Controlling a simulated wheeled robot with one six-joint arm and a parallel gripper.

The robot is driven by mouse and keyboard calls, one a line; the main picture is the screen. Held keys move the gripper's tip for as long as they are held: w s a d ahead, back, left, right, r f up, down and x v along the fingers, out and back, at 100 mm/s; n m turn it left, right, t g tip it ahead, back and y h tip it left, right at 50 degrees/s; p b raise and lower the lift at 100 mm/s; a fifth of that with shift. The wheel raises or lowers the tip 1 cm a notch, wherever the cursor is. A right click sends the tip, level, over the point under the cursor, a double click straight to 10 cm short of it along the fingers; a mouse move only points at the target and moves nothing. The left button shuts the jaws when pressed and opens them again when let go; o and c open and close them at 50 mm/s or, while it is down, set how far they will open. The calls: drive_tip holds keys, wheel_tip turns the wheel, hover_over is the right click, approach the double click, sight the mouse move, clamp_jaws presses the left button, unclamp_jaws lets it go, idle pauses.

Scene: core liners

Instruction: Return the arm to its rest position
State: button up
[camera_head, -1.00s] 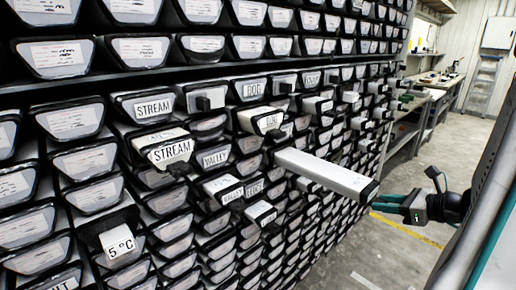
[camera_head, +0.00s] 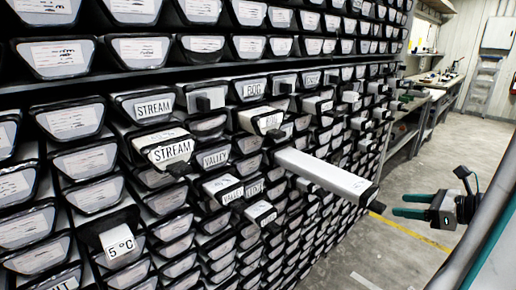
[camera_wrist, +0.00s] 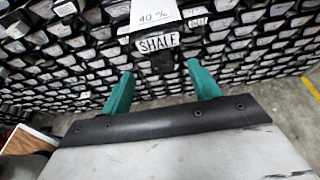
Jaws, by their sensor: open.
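My gripper (camera_head: 408,205) is at the right in the head view, with two green fingers apart and nothing between them. It is to the right of a long pale core liner (camera_head: 325,172) that sticks far out of the rack (camera_head: 150,88), with a clear gap between. In the wrist view the green fingers (camera_wrist: 161,90) are spread and empty, pointing at the rack front. Beyond them are a liner end marked SHALE (camera_wrist: 158,43) and a white label marked 40 % (camera_wrist: 154,16).
Several other liners jut from the rack, among them ones marked STREAM (camera_head: 170,151) and 5 °C (camera_head: 118,242). A workbench (camera_head: 432,90) and a ladder (camera_head: 484,82) stand at the back right. The concrete floor (camera_head: 410,258) beside the rack is clear, with a yellow line.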

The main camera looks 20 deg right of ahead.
drive_tip(key=s+a+r+n+g+h, duration=0.1)
drive_tip(key=s+a+r+n+g, duration=0.1)
drive_tip(key=a+n, duration=0.7)
drive_tip(key=s+a+r+n+g+h, duration=0.2)
drive_tip(key=a+n+g, duration=0.3)
drive_tip(key=a+n, duration=0.5)
drive_tip(key=s+a+r+n+g+h, duration=0.1)
drive_tip(key=s+a+r+n+g, duration=0.1)
drive_tip(key=a+n, duration=0.8)
drive_tip(key=r+n+g, duration=0.1)
drive_tip(key=n+g, duration=0.1)
drive_tip(key=n, duration=0.1)
drive_tip(key=shift+a+r+h, duration=0.2)
drive_tip(key=shift+r+h, duration=0.1)
drive_tip(key=shift+r, duration=0.05)
